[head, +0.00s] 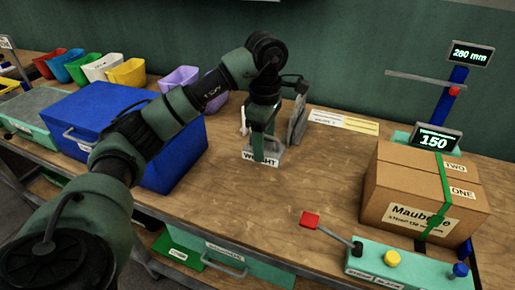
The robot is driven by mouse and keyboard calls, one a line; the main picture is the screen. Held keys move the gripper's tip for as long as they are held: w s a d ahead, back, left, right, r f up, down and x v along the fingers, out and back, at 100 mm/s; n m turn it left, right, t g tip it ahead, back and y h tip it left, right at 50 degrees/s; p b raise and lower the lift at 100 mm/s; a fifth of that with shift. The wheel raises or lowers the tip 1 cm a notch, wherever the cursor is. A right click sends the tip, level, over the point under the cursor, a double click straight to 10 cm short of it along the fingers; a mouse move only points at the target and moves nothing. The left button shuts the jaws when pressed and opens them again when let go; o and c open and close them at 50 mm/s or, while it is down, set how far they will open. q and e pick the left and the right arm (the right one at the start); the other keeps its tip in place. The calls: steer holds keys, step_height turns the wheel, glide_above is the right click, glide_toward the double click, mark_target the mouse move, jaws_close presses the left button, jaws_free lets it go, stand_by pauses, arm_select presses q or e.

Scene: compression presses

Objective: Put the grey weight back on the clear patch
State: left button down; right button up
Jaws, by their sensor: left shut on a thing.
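The grey weight (272,160) has a white label reading "WEIGHT" on its front and is near the middle of the wooden bench. My left gripper (265,147) points down from above and is shut on it. The jaws hide its upper part. I cannot tell whether its base touches the bench top. Bare bench top (265,205) lies in front of the weight, but no marked patch stands out there. My right gripper is not in view.
A blue box (180,165) stands left of the weight, under my left arm. A grey disc (298,120) stands close behind. At right are a taped cardboard box (400,190) and a green control panel (400,268) with a red-knobbed lever (310,220).

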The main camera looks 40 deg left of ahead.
arm_select(q)
steer(key=shift+f, duration=6.75)
step_height(320, 180, down, 3)
steer(key=shift+f+p, duration=0.1)
steer(key=shift+p, duration=0.3)
steer(key=shift+w+f, duration=0.1)
steer(key=shift+f, duration=0.15)
steer(key=c, duration=0.5)
jaws_free()
steer(key=shift+f, duration=0.1)
steer(key=shift+s, duration=0.2)
